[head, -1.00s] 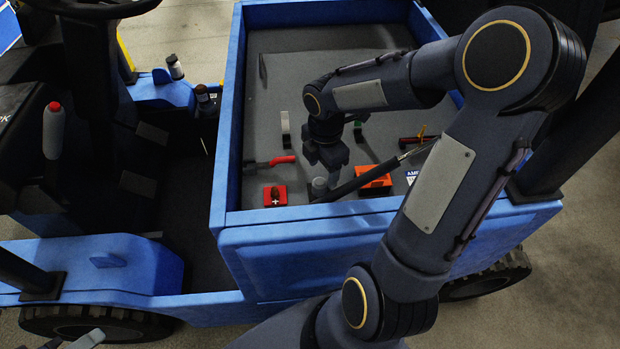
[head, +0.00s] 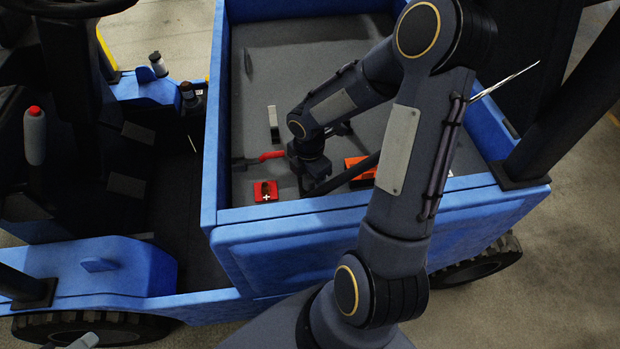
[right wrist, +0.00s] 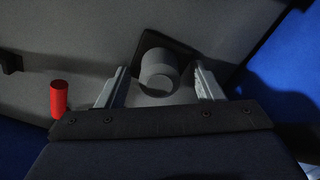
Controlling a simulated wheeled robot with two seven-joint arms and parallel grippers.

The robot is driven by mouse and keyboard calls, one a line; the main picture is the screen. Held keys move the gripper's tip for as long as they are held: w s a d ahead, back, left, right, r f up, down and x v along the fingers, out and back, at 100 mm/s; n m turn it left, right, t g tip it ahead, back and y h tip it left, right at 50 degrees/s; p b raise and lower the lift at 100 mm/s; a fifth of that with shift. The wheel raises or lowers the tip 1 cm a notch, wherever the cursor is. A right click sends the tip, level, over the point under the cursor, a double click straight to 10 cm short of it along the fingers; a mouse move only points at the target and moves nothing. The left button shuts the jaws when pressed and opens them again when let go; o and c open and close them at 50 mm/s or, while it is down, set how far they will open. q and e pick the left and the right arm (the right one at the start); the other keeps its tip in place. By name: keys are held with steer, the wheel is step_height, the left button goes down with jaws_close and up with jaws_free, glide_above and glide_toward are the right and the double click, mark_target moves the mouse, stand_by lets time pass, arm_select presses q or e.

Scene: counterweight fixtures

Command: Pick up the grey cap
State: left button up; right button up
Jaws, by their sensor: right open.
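The grey cap is a short grey cylinder (right wrist: 158,72) seen in the right wrist view. It stands between the two pale fingers of my right gripper (right wrist: 160,86), with a gap on each side. In the head view the right gripper (head: 307,181) is low over the truck bed's near part, and the cap is hidden behind it and my arm. The right gripper is open. Pale grey tips at the bottom left edge of the head view seem to be my left gripper (head: 70,343), mostly cut off.
The blue-walled truck bed (head: 212,140) surrounds the work area. A red box with a white cross (head: 266,191), a red-handled tool (head: 268,156) and an orange box (head: 358,168) lie near the gripper.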

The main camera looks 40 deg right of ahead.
steer(key=c, duration=0.8)
steer(key=shift+o, duration=0.2)
steer(key=shift+r, duration=0.1)
step_height(320, 180, up, 10)
steer(key=shift+f, duration=0.1)
